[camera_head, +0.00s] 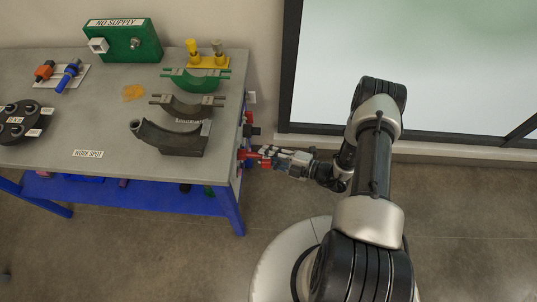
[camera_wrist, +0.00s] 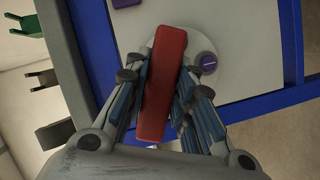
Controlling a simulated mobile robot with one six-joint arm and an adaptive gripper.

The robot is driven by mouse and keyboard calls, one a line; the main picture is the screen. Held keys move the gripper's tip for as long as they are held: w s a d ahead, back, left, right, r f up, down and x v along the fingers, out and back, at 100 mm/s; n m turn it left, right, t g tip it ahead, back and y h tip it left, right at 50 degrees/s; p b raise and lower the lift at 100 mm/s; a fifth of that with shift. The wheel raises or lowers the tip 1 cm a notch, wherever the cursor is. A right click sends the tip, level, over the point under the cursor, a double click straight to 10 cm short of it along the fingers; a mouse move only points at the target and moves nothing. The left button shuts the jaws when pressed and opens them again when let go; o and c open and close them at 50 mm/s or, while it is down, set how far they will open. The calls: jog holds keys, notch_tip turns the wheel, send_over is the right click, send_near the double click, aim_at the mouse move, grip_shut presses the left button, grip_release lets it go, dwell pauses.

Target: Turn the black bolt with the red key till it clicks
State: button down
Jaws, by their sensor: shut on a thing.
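The red key (camera_wrist: 160,85) lies between the fingers of my gripper (camera_wrist: 158,100) in the wrist view, and the fingers are shut on it. Its far end reaches over a pale round disc (camera_wrist: 200,45) on the cart's side panel. In the head view my gripper (camera_head: 272,157) is at the cart's right side, with the red key (camera_head: 247,155) showing at its tip. I cannot make out the black bolt under or behind the key, nor whether the key is seated on it. A dark round knob with a purple label (camera_wrist: 206,62) sits right of the key.
The grey cart top (camera_head: 95,115) carries a green NO SUPPLY box (camera_head: 123,42), curved grey and green saddles (camera_head: 190,81), a yellow fixture (camera_head: 208,61) and a black holder (camera_head: 20,122). Blue frame bars (camera_wrist: 262,103) border the side panel.

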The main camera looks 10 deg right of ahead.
jog(key=shift+m, duration=0.4)
jog(key=shift+m+g, duration=0.9)
jog(key=shift+m, duration=0.2)
jog(key=shift+m, duration=0.3)
jog(key=shift+m+g, duration=0.6)
jog(key=shift+m, duration=0.2)
jog(key=shift+m+g, duration=0.8)
jog(key=shift+m, duration=0.2)
